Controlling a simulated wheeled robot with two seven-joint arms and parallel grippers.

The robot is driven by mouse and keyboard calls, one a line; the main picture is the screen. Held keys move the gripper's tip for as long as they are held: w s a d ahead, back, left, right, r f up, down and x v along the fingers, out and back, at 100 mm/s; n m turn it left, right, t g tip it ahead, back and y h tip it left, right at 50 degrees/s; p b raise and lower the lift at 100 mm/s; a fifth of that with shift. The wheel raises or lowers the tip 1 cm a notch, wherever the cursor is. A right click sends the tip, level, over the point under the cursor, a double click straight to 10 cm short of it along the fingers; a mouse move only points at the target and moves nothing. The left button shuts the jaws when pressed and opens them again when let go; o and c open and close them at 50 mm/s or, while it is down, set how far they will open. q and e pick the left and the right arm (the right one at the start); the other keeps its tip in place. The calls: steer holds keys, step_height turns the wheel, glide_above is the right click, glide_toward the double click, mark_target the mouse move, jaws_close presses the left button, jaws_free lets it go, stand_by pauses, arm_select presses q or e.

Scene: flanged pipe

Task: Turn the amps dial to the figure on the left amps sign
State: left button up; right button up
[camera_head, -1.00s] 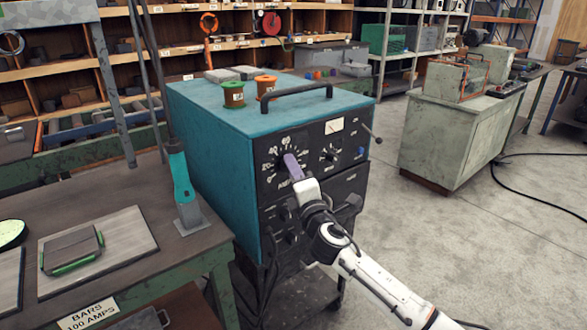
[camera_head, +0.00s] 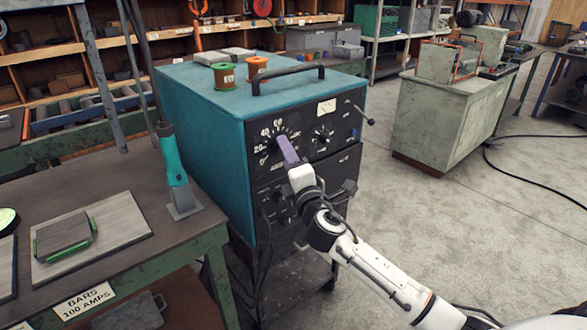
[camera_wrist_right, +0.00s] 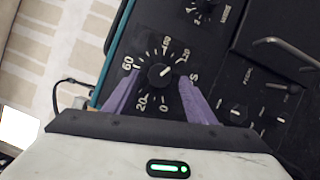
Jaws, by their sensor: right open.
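The amps dial (camera_wrist_right: 160,76) is a round black knob with a white mark, ringed by white figures, on the black front panel of the teal welder (camera_head: 205,110). In the right wrist view its mark points to the upper right; the exact figure is unclear. My right gripper (camera_wrist_right: 157,82) is open, its purple fingers apart on either side of the dial. In the head view the right gripper (camera_head: 287,150) hides part of the dial. A sign (camera_head: 85,301) on the left bench's front reads "BARS 100 AMPS". My left gripper is not in view.
A second knob (camera_head: 322,137) and a meter (camera_head: 326,108) sit right of the dial. A handle (camera_head: 290,76) and two spools stand on the welder's top. The green-framed bench (camera_head: 120,215) is close at left, with a teal-handled tool (camera_head: 172,160). Open floor lies at right.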

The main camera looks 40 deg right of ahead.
steer(key=v, duration=0.8)
steer(key=shift+s+b, duration=0.35)
steer(key=shift+b, duration=0.1)
steer(key=shift+a, duration=0.1)
